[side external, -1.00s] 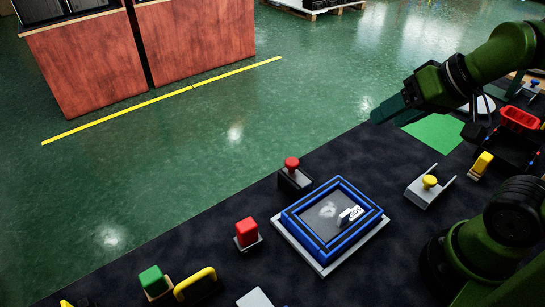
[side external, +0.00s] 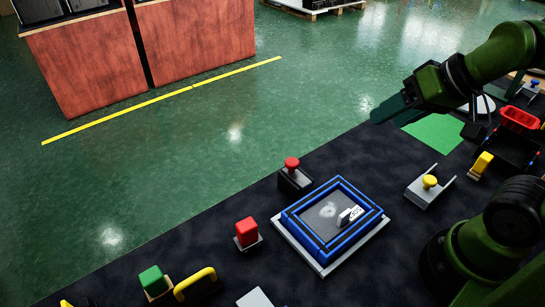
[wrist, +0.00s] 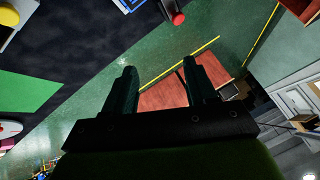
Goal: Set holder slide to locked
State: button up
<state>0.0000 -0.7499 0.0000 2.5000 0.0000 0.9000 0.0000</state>
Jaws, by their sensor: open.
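A grey U-shaped bracket with a yellow knob (side external: 430,182) stands on the dark table, right of the blue-framed tray. A dark block with a red knob (side external: 292,164) stands at the tray's far-left side. No readable label shows which of these is the holder slide. The yellow knob also shows at the top left of the wrist view (wrist: 8,15), and the red knob at its top (wrist: 178,18). My gripper (side external: 380,115) is open and empty, raised beyond the bracket near the table's far edge. Its two fingers (wrist: 158,70) stand apart in the wrist view.
The blue-framed tray (side external: 289,216) holds a small white labelled piece (side external: 350,215). A red block (side external: 246,231), a green block (side external: 152,279) and a yellow handle (side external: 194,283) stand nearer. A green mat (side external: 434,131) and red bin (side external: 519,118) lie right.

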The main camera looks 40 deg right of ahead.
jog(key=shift+o, duration=0.2)
jog(key=shift+o, duration=0.2)
jog(key=shift+a+f, duration=0.1)
jog(key=shift+f, duration=0.05)
jog(key=m+g+h, duration=0.2)
jog(key=m+g, duration=0.3)
jog(key=g, duration=0.2)
send_over(292, 161)
notch_tip(292, 161, down, 17)
jog(key=shift+c, duration=0.4)
